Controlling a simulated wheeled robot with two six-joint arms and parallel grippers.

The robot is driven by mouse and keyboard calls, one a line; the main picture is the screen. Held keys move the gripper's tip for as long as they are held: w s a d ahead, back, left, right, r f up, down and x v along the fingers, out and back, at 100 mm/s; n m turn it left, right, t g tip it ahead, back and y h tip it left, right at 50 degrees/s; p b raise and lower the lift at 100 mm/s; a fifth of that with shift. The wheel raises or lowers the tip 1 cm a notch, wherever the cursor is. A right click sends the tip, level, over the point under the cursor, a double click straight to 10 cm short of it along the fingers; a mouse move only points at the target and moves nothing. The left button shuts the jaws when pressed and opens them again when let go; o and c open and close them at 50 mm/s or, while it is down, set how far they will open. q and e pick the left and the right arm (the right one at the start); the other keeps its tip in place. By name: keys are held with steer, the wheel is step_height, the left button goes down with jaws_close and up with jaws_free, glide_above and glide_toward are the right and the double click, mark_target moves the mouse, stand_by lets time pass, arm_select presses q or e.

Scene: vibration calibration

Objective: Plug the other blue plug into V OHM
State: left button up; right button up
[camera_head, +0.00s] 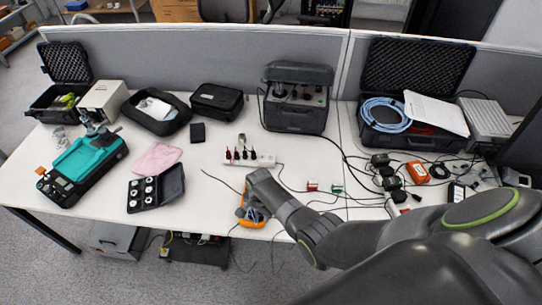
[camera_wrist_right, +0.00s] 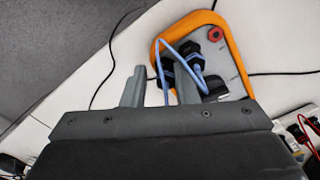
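An orange-framed meter with a grey face (camera_wrist_right: 236,60) lies on the table, and its orange edge shows beside my right gripper in the head view (camera_head: 252,222). Two black plugs with blue parts and blue cables stand at its face: one plug (camera_wrist_right: 190,52) is farther away, the other (camera_wrist_right: 167,68) is nearer. A red socket (camera_wrist_right: 215,34) shows at the meter's far end. The socket lettering is too small to read. My right gripper (camera_wrist_right: 160,88) is over the meter, its two fingers apart. A blue cable (camera_wrist_right: 166,92) passes between them. My left gripper is out of view.
A white power strip (camera_head: 262,160) with dark plugs lies behind the right gripper. Loose black cables and small boxes spread to the right. A teal machine (camera_head: 88,155) and an open black case (camera_head: 157,188) stand left. The front table edge is close to the meter.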

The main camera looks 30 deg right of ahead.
steer(key=shift+o, duration=0.3)
steer(key=shift+s+a, duration=0.1)
steer(key=shift+a, duration=0.05)
steer(key=shift+w+a, duration=0.1)
steer(key=shift+w, duration=0.1)
steer(key=shift+r, duration=0.1)
steer(key=shift+w+r+p, duration=0.3)
steer(key=shift+r+p, duration=0.25)
steer(key=shift+p, duration=0.05)
steer(key=shift+s+r+p, duration=0.1)
steer(key=shift+r+p, duration=0.45)
steer(key=shift+r, duration=0.2)
steer(key=shift+s+r, duration=0.1)
steer(key=shift+r, duration=0.95)
